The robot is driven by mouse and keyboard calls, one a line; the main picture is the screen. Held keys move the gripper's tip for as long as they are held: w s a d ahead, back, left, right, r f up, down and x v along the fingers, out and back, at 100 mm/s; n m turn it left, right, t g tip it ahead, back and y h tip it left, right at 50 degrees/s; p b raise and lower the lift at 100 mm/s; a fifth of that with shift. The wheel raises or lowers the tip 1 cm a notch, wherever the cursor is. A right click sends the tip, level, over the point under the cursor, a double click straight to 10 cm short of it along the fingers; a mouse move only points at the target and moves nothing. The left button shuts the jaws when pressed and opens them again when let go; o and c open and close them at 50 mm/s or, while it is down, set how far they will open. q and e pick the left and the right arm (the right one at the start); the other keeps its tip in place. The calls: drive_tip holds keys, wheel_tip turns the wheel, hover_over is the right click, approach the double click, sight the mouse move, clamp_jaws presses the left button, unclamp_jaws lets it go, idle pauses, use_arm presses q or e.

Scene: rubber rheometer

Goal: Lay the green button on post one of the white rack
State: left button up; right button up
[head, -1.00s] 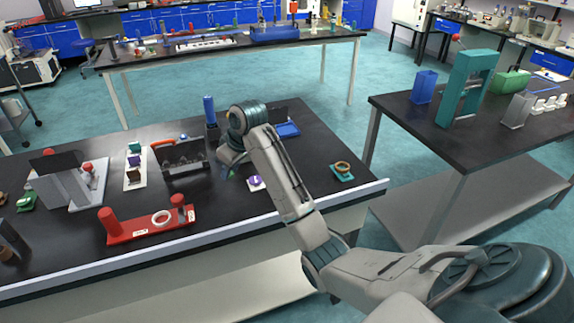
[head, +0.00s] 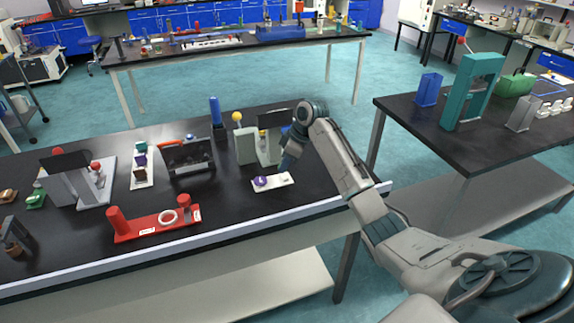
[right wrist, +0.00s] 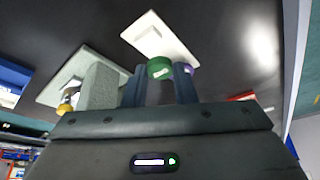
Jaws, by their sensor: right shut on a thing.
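My right gripper (head: 288,163) hangs above the table near the right end of a small white rack (head: 283,181). In the right wrist view its two blue fingers (right wrist: 160,86) are shut on the green button (right wrist: 160,68), a round disc with a pale label. The white rack (right wrist: 172,40) lies beyond the button there, and I cannot see contact between them. A purple button (head: 261,182) sits at the rack's left end; it also shows beside the right finger (right wrist: 188,68). The green button is not clear in the head view. My left gripper is out of view.
A grey block device with a yellow knob (head: 237,117) stands just behind the rack. A red stand (head: 150,228) with a white ring lies front left. Another white strip with buttons (head: 142,182) is farther left.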

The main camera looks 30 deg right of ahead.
sight(283, 175)
drive_tip(key=shift+w+d+f, duration=0.1)
drive_tip(key=shift+w+d, duration=0.4)
drive_tip(key=shift+d, duration=0.05)
wheel_tip(283, 175, down, 3)
drive_tip(key=shift+f+p, duration=0.15)
drive_tip(key=shift+p, duration=0.7)
drive_tip(key=shift+f, duration=0.1)
drive_tip(key=shift+f, duration=0.15)
drive_tip(key=o, duration=0.9)
drive_tip(key=shift+o, duration=0.2)
drive_tip(key=b+v, duration=0.3)
drive_tip(key=v, duration=0.9)
drive_tip(key=shift+r, duration=0.2)
